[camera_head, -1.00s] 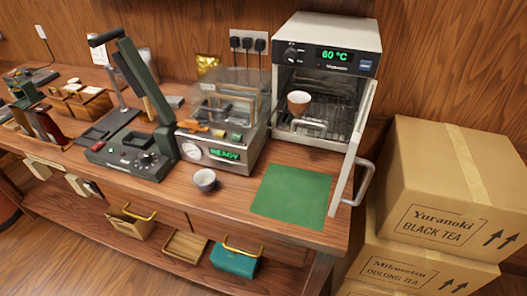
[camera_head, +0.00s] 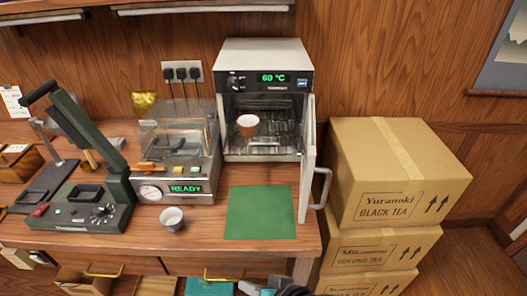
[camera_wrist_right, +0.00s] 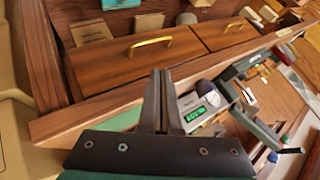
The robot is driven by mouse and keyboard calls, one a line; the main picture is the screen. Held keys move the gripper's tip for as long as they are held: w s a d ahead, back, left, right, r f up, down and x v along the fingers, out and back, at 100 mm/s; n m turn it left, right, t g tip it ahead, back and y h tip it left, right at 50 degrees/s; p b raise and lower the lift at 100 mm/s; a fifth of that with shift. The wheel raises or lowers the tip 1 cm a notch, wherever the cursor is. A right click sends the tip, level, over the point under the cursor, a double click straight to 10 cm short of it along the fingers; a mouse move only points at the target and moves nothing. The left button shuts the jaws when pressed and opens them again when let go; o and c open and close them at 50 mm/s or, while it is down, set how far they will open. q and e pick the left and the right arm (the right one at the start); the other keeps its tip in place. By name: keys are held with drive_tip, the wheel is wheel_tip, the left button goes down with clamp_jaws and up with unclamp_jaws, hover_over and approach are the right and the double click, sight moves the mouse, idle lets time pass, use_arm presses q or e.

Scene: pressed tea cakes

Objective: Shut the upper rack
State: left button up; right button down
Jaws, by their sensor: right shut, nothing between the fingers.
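The oven (camera_head: 265,55) stands at the back of the counter with its door (camera_head: 307,160) swung open to the right. Its display reads 60 °C. Wire racks (camera_head: 280,128) show inside, and a brown and white cup (camera_head: 248,125) sits on the upper one, near the front left. I cannot tell exactly how far the upper rack sticks out. My right gripper (camera_head: 258,289) is at the bottom edge of the head view, in front of the counter and well away from the oven. In the right wrist view its fingers (camera_wrist_right: 157,100) are together and empty. My left gripper is out of view.
A green mat (camera_head: 260,212) lies before the oven.

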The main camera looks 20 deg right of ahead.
drive_tip(key=w+a+r+m+t+y, duration=0.1)
drive_tip(key=w+a+r+m+t, duration=0.2)
drive_tip(key=r+m, duration=0.4)
drive_tip(key=w+a+r+m+t+y, duration=0.2)
drive_tip(key=w+r+m+t, duration=0.1)
drive_tip(key=r+m+t, duration=0.3)
drive_tip(key=w+d+m+t+h, duration=0.1)
drive_tip(key=d+m+h, duration=0.5)
drive_tip(key=m, duration=0.6)
drive_tip(key=w+d+m+t+h, duration=0.1)
drive_tip(key=d+m+h, duration=0.3)
drive_tip(key=m+h, duration=0.55)
drive_tip(key=w+d+r+y+p, duration=0.1)
drive_tip(key=w+d, duration=0.1)
drive_tip(key=w, duration=0.4)
drive_tip(key=w+d+r+m+y+p, duration=0.1)
drive_tip(key=w+d+r, duration=0.1)
drive_tip(key=w, duration=0.4)
drive_tip(key=shift+w+r+p, duration=0.25)
drive_tip(key=shift+p, duration=0.15)
drive_tip(key=shift+m, duration=0.25)
